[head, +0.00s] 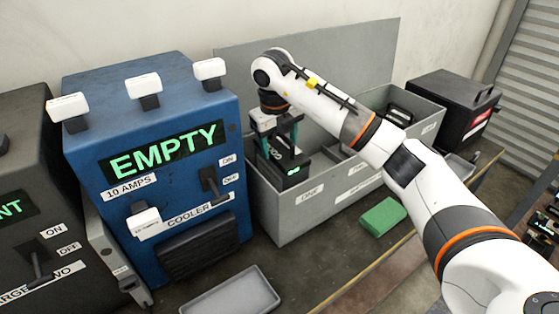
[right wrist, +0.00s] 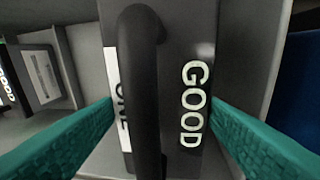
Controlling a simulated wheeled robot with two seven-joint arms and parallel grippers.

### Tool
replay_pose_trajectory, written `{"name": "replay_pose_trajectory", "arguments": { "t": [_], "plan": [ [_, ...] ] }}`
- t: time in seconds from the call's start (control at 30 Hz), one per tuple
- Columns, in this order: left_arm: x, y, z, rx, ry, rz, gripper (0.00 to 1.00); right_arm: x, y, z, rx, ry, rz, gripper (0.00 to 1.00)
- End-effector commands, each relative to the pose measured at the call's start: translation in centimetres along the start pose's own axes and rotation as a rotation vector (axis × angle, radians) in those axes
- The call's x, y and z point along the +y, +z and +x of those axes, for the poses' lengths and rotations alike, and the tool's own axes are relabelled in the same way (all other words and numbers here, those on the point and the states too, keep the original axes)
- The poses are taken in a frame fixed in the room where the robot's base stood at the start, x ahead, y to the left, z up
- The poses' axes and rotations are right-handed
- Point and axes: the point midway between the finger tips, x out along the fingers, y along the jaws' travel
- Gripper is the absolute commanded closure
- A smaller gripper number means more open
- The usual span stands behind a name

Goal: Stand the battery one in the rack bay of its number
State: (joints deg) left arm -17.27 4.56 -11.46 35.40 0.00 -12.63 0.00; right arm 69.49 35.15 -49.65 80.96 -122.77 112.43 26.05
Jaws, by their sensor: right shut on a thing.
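Battery one is a black block (head: 292,176) with a green light, at the left end of the grey rack (head: 300,222) in the head view. In the right wrist view its top (right wrist: 175,60) shows a black handle, the word GOOD and a white label that seems to read ONE, partly hidden by the handle. My right gripper (head: 279,140) is above the rack's left end, its teal fingers shut on the battery from both sides. The battery looks upright, low within the rack walls; I cannot tell whether it touches the floor. My left gripper is not in view.
A blue cabinet (head: 85,95) reading EMPTY stands left of the rack. Other dark batteries (head: 397,115) sit in the rack's right part. A black case (head: 452,95) stands beyond it. A green block (head: 383,217) and a grey tray (head: 232,296) lie in front.

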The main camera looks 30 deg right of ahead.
Motion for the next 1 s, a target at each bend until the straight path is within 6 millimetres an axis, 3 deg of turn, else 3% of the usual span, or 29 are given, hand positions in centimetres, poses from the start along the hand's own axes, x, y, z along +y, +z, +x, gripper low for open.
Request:
{"name": "replay_pose_trajectory", "arguments": {
  "t": [0.2, 0.47, 0.7, 1.0],
  "plan": [
    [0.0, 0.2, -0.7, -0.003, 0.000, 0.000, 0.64, -0.3, 0.2, 2.5, 0.006, -0.002, 0.002, 1.00],
    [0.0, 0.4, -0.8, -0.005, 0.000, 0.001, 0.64, -0.5, 0.3, 4.0, 0.008, -0.001, 0.002, 1.00],
    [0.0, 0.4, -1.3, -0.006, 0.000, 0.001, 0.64, -0.9, 0.6, 6.6, 0.006, -0.001, 0.001, 1.00],
    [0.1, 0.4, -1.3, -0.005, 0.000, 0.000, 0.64, -0.9, 0.5, 7.1, 0.009, -0.001, 0.001, 1.00]
  ]
}}
